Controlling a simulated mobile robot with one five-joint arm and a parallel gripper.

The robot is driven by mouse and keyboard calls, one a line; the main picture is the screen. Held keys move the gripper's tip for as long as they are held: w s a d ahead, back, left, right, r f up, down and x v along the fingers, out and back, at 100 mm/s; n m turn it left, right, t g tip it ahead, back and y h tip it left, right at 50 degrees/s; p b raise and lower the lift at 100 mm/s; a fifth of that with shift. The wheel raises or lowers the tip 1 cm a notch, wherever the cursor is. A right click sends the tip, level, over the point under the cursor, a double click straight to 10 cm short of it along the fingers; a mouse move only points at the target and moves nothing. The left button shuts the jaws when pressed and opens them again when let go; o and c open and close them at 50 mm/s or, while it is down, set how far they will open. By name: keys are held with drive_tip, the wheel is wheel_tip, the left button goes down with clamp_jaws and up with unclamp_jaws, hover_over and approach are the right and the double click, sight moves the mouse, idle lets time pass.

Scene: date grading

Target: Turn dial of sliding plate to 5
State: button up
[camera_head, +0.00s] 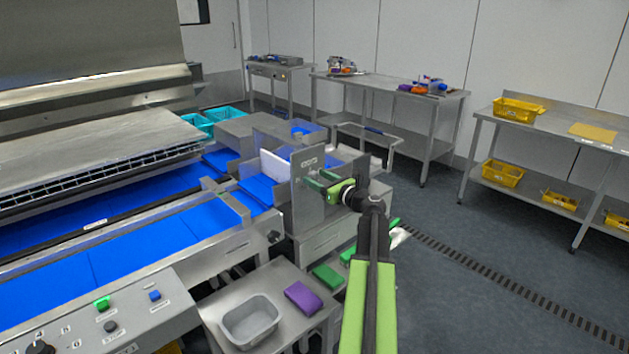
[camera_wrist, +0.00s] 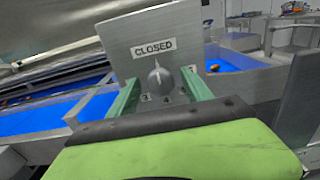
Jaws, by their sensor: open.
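The sliding plate's dial (camera_wrist: 160,76) is a small grey knob on an upright metal panel (camera_wrist: 185,33). Its white pointer mark points up toward a "CLOSED" label (camera_wrist: 153,48). Small numbers show below the dial, partly hidden, and I cannot read them all. My gripper (camera_wrist: 160,88) is open, with one green finger to the left of the dial and one to the right, both apart from it. In the head view the panel (camera_head: 306,212) stands at the end of the blue conveyor, and my gripper (camera_head: 318,181) is in front of it. The dial is hidden there.
Blue conveyor belts (camera_head: 130,244) run at left. A small steel table (camera_head: 245,290) with a grey tub (camera_head: 250,318) and a purple cloth (camera_head: 302,297) stands in front. The floor at right is clear up to the side tables (camera_head: 560,135).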

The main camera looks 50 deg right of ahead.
drive_tip(key=shift+w, duration=0.25)
